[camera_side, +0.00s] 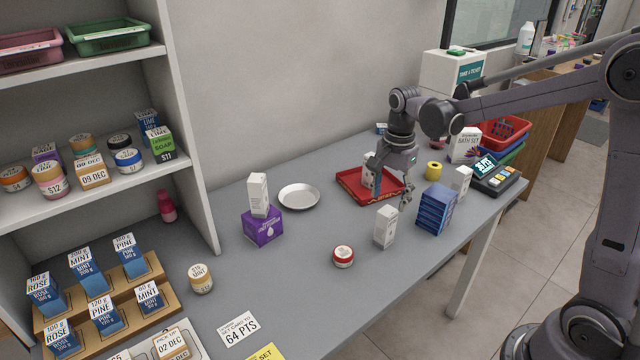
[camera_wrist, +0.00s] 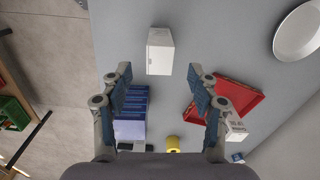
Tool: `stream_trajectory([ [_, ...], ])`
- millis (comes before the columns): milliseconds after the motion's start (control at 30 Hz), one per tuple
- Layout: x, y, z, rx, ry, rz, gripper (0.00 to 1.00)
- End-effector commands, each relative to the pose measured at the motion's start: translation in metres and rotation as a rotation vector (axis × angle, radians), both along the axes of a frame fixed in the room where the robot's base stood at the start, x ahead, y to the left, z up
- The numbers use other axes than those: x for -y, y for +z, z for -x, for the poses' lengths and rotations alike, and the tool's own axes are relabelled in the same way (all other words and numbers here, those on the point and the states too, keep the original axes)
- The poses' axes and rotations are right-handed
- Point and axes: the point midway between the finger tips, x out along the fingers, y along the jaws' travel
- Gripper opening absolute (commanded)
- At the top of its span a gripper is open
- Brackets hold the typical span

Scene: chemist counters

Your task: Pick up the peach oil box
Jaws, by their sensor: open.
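No label reading peach oil is legible, so I cannot tell which small white box is the peach oil box. One white box (camera_side: 386,227) stands upright on the counter. It also appears to be the white box (camera_wrist: 159,52) just beyond my fingertips in the wrist view. My gripper (camera_side: 392,196) is open and empty, pointing down above and slightly behind this box. In the wrist view the two fingers of my gripper (camera_wrist: 160,82) are spread wide. Another white box (camera_side: 258,194) stands on a purple box (camera_side: 262,228); one more (camera_side: 463,180) stands at the right.
A red tray (camera_side: 350,189) with a white box in it lies behind my gripper. Blue boxes (camera_side: 436,210) stand close on the right. A red-lidded jar (camera_side: 343,256) is in front, a round white dish (camera_side: 299,197) at left. Counter (camera_side: 300,300) front-left is fairly clear.

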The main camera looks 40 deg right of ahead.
Motion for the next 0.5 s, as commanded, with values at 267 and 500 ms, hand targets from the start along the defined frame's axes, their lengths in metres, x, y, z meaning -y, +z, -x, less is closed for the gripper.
stream_trajectory([
  [267, 0.003, -0.024, -0.003, -0.015, -0.039, -0.003, 0.6],
  [500, 0.003, -0.054, -0.003, -0.014, -0.037, -0.003, 0.6],
])
